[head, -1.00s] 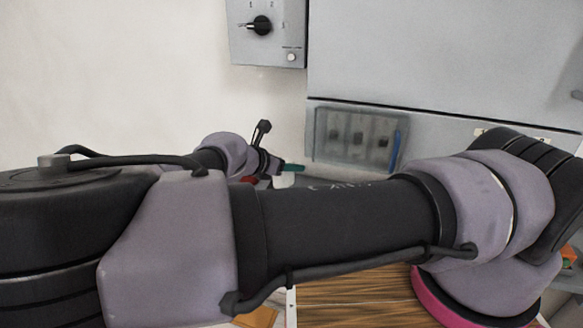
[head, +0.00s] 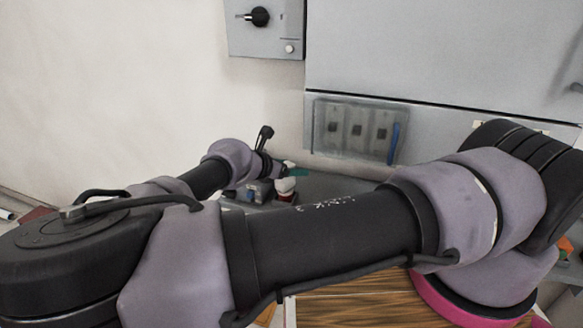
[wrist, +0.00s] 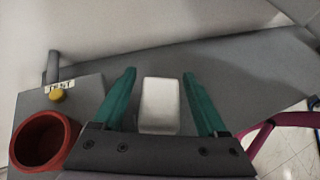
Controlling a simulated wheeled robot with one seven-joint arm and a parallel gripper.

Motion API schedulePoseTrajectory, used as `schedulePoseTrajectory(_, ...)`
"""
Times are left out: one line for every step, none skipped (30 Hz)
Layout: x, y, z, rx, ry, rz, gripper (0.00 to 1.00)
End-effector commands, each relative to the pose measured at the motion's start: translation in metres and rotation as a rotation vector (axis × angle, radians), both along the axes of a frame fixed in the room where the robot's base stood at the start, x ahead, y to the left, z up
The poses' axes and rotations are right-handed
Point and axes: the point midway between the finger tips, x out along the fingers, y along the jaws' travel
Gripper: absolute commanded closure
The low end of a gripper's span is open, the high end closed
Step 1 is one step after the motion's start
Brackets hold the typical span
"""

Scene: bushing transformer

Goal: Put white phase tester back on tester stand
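The white block that looks like the phase tester (wrist: 160,104) lies between my gripper's two teal fingers in the wrist view. Narrow gaps show on both sides of it. My gripper (wrist: 162,78) is open around it, and neither finger visibly touches it. I cannot tell what the block rests on. A grey box labelled TEST (wrist: 84,91), with a yellow knob and a round red holder (wrist: 45,139), is left of the gripper; it may be the tester stand. In the head view a white and red item (head: 285,189) shows below my gripper (head: 292,171), small and partly hidden.
A grey ledge (head: 340,186) runs along the cabinet (head: 450,60). A clear-covered panel of switches (head: 356,130) is on the cabinet front. A control box with a black knob (head: 260,17) hangs on the wall. My arm hides much of the ledge.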

Motion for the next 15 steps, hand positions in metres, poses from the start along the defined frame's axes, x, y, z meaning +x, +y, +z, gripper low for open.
schedulePoseTrajectory(0.000,0.000,0.000,0.000,0.000,0.000,0.25)
schedulePoseTrajectory(0.000,0.000,0.000,0.000,0.000,0.000,0.25)
schedulePoseTrajectory(0.000,0.000,0.000,0.000,0.000,0.000,0.25)
schedulePoseTrajectory(0.000,0.000,0.000,0.000,0.000,0.000,0.25)
schedulePoseTrajectory(0.000,0.000,0.000,0.000,0.000,0.000,0.25)
schedulePoseTrajectory(0.000,0.000,0.000,0.000,0.000,0.000,0.25)
schedulePoseTrajectory(0.000,0.000,0.001,-0.001,-0.001,0.000,0.25)
schedulePoseTrajectory(0.000,0.000,0.002,0.000,-0.001,0.000,0.25)
schedulePoseTrajectory(-0.001,0.002,0.004,0.001,-0.001,0.002,0.25)
schedulePoseTrajectory(-0.003,0.004,0.005,0.002,0.000,0.003,0.25)
schedulePoseTrajectory(-0.006,0.006,0.007,0.001,0.002,0.004,0.25)
schedulePoseTrajectory(-0.010,0.010,0.010,0.002,0.002,0.003,0.25)
schedulePoseTrajectory(-0.013,0.014,0.012,0.003,0.002,0.004,0.25)
schedulePoseTrajectory(-0.017,0.017,0.015,0.003,0.001,0.005,0.25)
schedulePoseTrajectory(-0.023,0.022,0.019,0.003,0.002,0.004,0.25)
